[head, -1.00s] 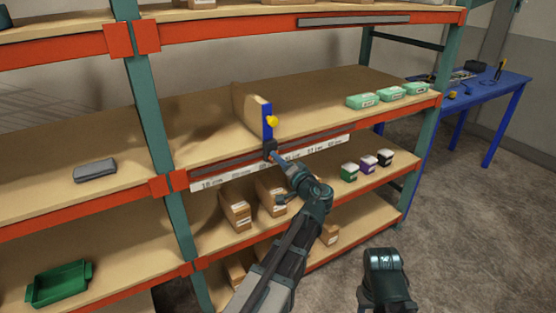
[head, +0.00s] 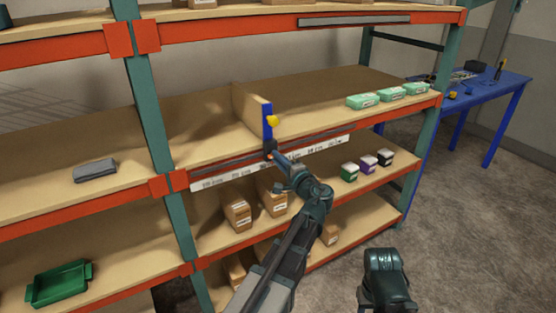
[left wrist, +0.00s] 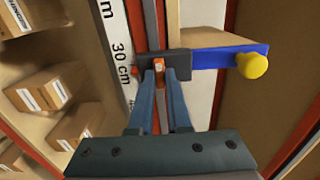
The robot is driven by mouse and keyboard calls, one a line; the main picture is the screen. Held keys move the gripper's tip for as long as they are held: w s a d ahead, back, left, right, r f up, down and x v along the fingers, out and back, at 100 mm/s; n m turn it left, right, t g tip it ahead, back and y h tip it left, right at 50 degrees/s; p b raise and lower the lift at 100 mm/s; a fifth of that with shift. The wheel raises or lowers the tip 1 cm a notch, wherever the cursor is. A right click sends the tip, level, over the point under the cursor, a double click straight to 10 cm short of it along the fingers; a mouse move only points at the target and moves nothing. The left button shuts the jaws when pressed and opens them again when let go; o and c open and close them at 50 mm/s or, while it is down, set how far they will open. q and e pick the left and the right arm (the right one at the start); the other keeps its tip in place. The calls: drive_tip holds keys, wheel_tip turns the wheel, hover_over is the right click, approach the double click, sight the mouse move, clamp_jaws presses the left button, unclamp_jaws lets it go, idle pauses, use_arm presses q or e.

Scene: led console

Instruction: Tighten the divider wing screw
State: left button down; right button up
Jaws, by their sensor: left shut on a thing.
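The divider (head: 250,107) stands upright on the middle shelf. Its blue front edge (head: 267,118) carries a yellow knob (head: 273,120), and both also show in the left wrist view, the knob (left wrist: 252,66) at the right. A dark clamp block (left wrist: 178,63) sits at the foot of the blue edge, by the rail. My left gripper (left wrist: 158,88) is shut on a small orange wing screw (left wrist: 158,78) at this block; the fingers partly hide it. In the head view the left gripper (head: 273,153) reaches the shelf's front edge below the divider.
A scale strip (head: 225,181) with centimetre marks runs along the orange shelf beam. Cardboard boxes (head: 237,215) stand on the shelf below. Green boxes (head: 362,101) sit at the right of the divider's shelf. A blue table (head: 490,90) stands at the right. Part of my right arm shows at bottom.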

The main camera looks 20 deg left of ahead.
use_arm(q)
drive_tip(key=shift+d+f, duration=0.1)
idle(0.3)
drive_tip(key=c, duration=0.9)
unclamp_jaws()
drive_tip(key=shift+o, duration=0.2)
drive_tip(key=shift+s, duration=0.1)
drive_tip(key=v, duration=1.3)
drive_tip(key=shift+s+d, duration=0.25)
drive_tip(key=shift+d, duration=0.05)
